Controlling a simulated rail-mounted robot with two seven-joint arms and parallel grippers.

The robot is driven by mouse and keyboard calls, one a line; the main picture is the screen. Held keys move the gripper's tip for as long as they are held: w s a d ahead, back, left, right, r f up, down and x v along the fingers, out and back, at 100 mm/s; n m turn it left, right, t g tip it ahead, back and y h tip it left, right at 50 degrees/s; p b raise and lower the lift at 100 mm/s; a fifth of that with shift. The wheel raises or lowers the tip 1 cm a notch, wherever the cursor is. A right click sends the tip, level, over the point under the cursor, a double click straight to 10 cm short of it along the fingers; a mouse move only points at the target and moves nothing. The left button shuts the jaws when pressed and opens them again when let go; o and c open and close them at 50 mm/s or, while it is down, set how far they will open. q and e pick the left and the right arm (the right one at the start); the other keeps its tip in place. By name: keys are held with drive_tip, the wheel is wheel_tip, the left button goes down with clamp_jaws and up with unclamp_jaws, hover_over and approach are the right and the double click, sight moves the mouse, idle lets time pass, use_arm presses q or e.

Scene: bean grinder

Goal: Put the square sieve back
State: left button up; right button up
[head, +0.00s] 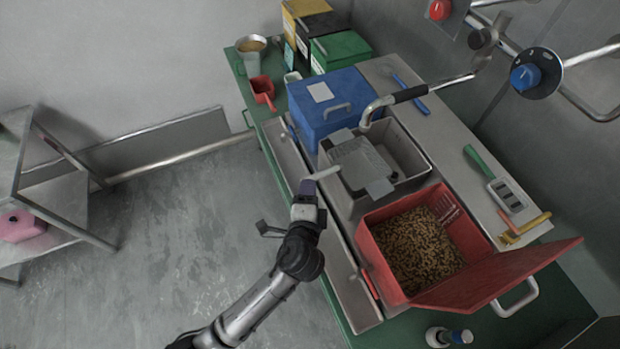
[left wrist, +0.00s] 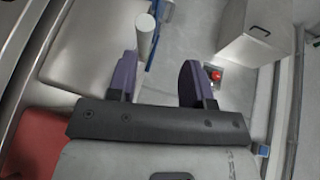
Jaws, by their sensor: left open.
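The square sieve (head: 358,163) is grey, with a fine-patterned square face. It lies tilted over the open grey bin (head: 418,158), and I cannot tell what it rests on. Its pale round handle (head: 326,173) sticks out left over the bin's near side. My left gripper (head: 308,187), with purple fingers, is open just short of the handle's end. In the left wrist view a pale rod end, likely the handle (left wrist: 146,38), shows beyond the left finger; the space between the fingers (left wrist: 158,80) is empty. My right gripper is not in view.
A blue lidded box (head: 325,112) stands behind the sieve. A red bin (head: 415,245) of brown pellets has its lid open at the front right. A black-handled crank (head: 410,95) hangs over the grey bin. A green-handled tool (head: 478,160) lies right. Clear floor (head: 190,230) lies left.

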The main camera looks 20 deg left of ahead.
use_arm(q)
drive_tip(key=shift+v, duration=1.05)
drive_tip(key=s+a+f+n+g+h, duration=0.1)
drive_tip(key=s+a+f+n+g, duration=0.5)
drive_tip(key=s+f, duration=0.3)
drive_tip(key=s+a+f+n+g+h, duration=0.2)
drive_tip(key=s+n+g, duration=0.3)
drive_tip(key=s, duration=1.1)
drive_tip(key=shift+s+f+n+g+h, duration=0.25)
drive_tip(key=shift+n+h, duration=0.25)
drive_tip(key=shift+h, duration=0.4)
drive_tip(key=shift+w, duration=0.1)
